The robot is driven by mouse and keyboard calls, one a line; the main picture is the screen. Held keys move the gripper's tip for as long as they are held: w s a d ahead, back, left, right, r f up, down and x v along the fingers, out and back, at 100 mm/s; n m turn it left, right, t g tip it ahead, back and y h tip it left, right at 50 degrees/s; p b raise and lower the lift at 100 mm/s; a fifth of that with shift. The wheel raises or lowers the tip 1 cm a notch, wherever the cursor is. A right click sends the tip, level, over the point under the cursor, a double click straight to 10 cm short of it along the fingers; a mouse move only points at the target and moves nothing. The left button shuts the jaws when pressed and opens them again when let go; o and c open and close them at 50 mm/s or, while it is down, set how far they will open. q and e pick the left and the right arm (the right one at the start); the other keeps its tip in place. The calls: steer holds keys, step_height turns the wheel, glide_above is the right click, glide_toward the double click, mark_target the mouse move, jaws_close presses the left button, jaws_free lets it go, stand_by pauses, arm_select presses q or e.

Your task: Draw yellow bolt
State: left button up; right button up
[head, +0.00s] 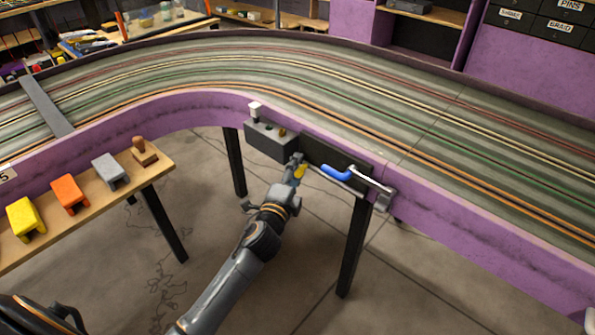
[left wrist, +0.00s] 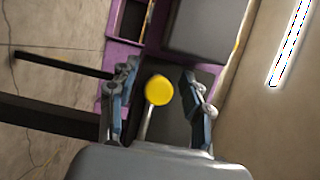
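The yellow bolt shows as a round yellow knob (left wrist: 159,90) on a thin metal rod in the left wrist view. In the head view a bit of yellow knob (head: 301,171) shows beside my fingertips, below the dark panel on the purple track wall. My left gripper (head: 296,165) reaches up to it from below. In the left wrist view the fingers of my left gripper (left wrist: 160,82) stand apart on either side of the knob, with a gap on each side. The rod's far end is hidden. My right gripper is not in view.
A grey box (head: 268,141) with small knobs and a blue-handled lever (head: 337,173) sit on the track wall (head: 430,215) near my gripper. A wooden shelf (head: 155,165) at left holds yellow, orange and grey blocks. Black legs (head: 353,250) stand below the track; floor around them is clear.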

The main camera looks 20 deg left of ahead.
arm_select(q)
steer(key=shift+s+d, duration=0.1)
steer(key=shift+d, duration=0.05)
steer(key=shift+s+f, duration=0.1)
steer(key=shift+s, duration=0.2)
steer(key=s, duration=1.1)
steer(key=shift+d, duration=0.2)
steer(key=shift+s, duration=0.1)
